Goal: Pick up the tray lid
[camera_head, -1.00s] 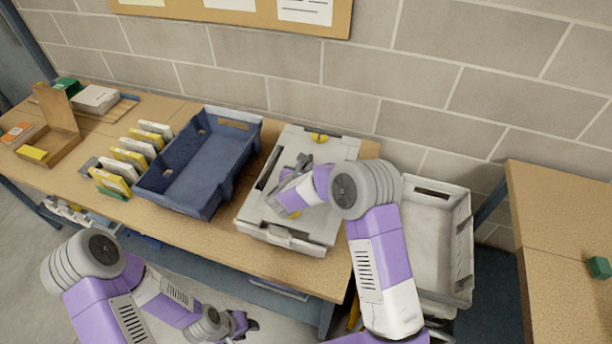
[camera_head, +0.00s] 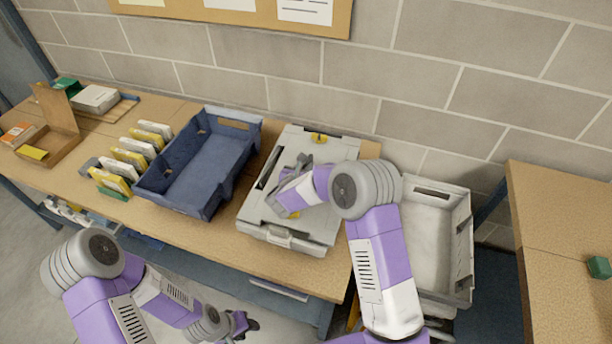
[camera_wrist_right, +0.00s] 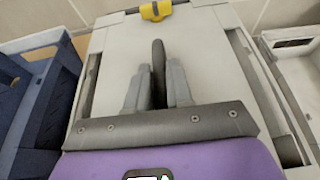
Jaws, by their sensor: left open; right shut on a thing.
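The light grey tray lid (camera_head: 328,148) lies on a pale grey tray on the wooden bench, against the wall side. It has yellow clips at its far and near edges. In the right wrist view the lid (camera_wrist_right: 205,60) fills the middle, with a dark upright handle (camera_wrist_right: 158,58) at its centre. My right gripper (camera_head: 298,165) is over the lid, its two fingers shut on this handle. My left gripper (camera_head: 243,324) is open and empty, low in front of the bench and away from the lid.
An empty blue tray (camera_head: 207,160) stands left of the lid, with a row of yellow and white packets (camera_head: 130,158) beyond. An empty grey crate (camera_head: 434,245) sits lower at right, beside another bench (camera_head: 560,250). The block wall is close behind.

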